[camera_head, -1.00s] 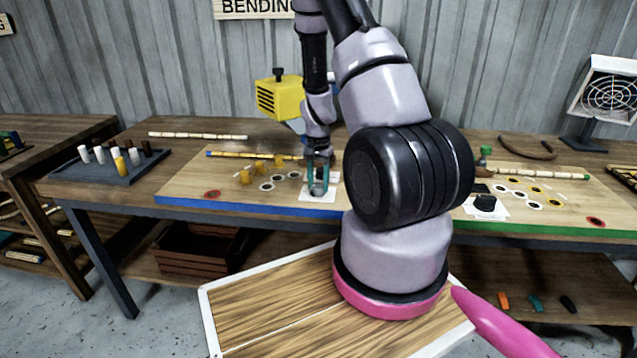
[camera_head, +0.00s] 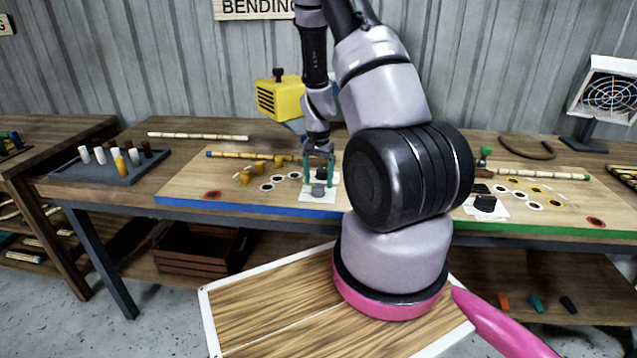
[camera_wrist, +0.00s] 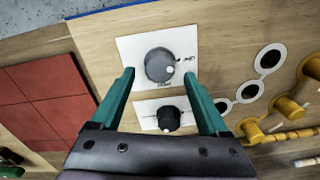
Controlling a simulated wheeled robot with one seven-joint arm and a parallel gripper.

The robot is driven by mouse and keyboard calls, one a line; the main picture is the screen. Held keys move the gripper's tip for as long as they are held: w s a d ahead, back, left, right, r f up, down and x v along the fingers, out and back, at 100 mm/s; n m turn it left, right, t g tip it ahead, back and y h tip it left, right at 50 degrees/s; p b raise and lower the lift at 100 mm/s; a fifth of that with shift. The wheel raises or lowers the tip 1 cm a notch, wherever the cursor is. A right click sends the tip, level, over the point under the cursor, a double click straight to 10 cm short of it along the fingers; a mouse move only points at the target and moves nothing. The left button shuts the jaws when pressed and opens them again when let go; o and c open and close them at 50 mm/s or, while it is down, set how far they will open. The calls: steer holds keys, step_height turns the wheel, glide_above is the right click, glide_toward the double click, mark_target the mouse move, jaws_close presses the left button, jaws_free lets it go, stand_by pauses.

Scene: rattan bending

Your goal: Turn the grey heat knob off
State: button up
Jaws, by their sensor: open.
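The grey heat knob (camera_head: 318,190) sits on a white plate (camera_head: 330,197) near the front of the blue-edged board. It also shows in the wrist view (camera_wrist: 160,65), round and grey, with a pale dot at its lower right. My gripper (camera_head: 319,174) is open and empty, pointing down above the knob and apart from it. In the wrist view, the teal fingers of my gripper (camera_wrist: 160,78) stand on either side of the knob. A black knob (camera_wrist: 168,118) on its own white plate shows nearer the gripper body in that view.
Yellow pegs (camera_head: 246,175) and white-ringed holes (camera_head: 267,187) lie left of the knob. A yellow heater box (camera_head: 280,98) stands behind. Another black knob (camera_head: 485,203) sits on the green-edged board at right. Red tiles (camera_wrist: 48,108) show at left in the wrist view.

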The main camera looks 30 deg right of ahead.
step_height(320, 180, up, 9)
stand_by(0.3)
steer(key=shift+r, duration=0.1)
step_height(320, 180, up, 20)
steer(key=f+n+t+y, duration=0.1)
steer(key=n+t+y, duration=0.1)
steer(key=t, duration=0.1)
glide_above(318, 186)
steer(key=s+a, duration=0.5)
steer(key=a, duration=0.3)
steer(key=s+a+r+n+t, duration=0.1)
steer(key=s+a+r+t, duration=0.1)
steer(key=s+r, duration=0.4)
steer(key=s+a+r+n+t, duration=0.2)
steer(key=s+a+r, duration=0.1)
steer(key=s+r, duration=0.3)
steer(key=s, duration=0.2)
steer(key=shift+s+a+r, duration=0.25)
steer(key=shift+s, duration=0.15)
